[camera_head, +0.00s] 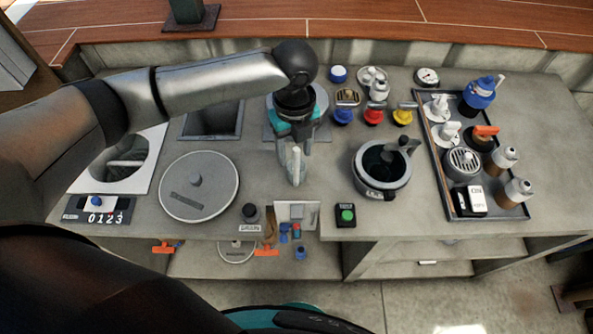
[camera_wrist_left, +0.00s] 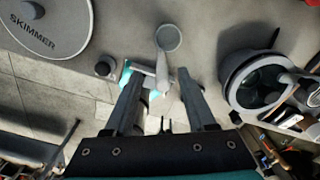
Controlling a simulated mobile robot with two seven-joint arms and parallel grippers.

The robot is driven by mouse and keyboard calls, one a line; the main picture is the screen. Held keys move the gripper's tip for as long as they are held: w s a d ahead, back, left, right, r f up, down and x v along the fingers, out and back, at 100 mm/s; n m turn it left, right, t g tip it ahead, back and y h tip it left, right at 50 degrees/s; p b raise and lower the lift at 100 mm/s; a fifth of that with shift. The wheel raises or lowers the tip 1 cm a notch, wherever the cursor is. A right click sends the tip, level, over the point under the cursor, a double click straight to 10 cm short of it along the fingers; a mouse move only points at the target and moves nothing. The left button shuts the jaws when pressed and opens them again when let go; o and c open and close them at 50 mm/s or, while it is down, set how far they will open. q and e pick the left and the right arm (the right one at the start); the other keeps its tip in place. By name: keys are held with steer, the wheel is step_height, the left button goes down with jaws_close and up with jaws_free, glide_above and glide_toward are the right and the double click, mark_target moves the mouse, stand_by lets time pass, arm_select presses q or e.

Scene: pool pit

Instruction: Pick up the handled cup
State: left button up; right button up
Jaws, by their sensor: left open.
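The handled cup (camera_wrist_left: 168,38) shows in the left wrist view as a small round grey cup, with a pale handle running from it down toward the jaws. It stands on the grey counter between the skimmer lid and the dark pot. My left gripper (camera_wrist_left: 158,80) is open, its two fingers spread to either side of the handle's lower end in that picture. I cannot tell whether they touch it. In the head view my left gripper (camera_head: 291,165) points down over the counter's middle, and I cannot clearly separate the cup from the fingers there. My right gripper is not in view.
The round skimmer lid (camera_head: 185,205) lies to the left. The dark pot (camera_head: 383,190) stands to the right. A black knob (camera_head: 250,212) and green button box (camera_head: 346,215) sit near the front edge. A tray (camera_head: 447,185) of bottles is further right.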

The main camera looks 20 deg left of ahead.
mark_target(296, 163)
arm_select(q)
step_height(296, 163, down, 5)
steer(key=shift+d+r, duration=0.1)
steer(key=shift+d, duration=0.05)
steer(key=shift+c, duration=0.4)
jaws_close()
steer(key=shift+w, duration=0.1)
stand_by(0.9)
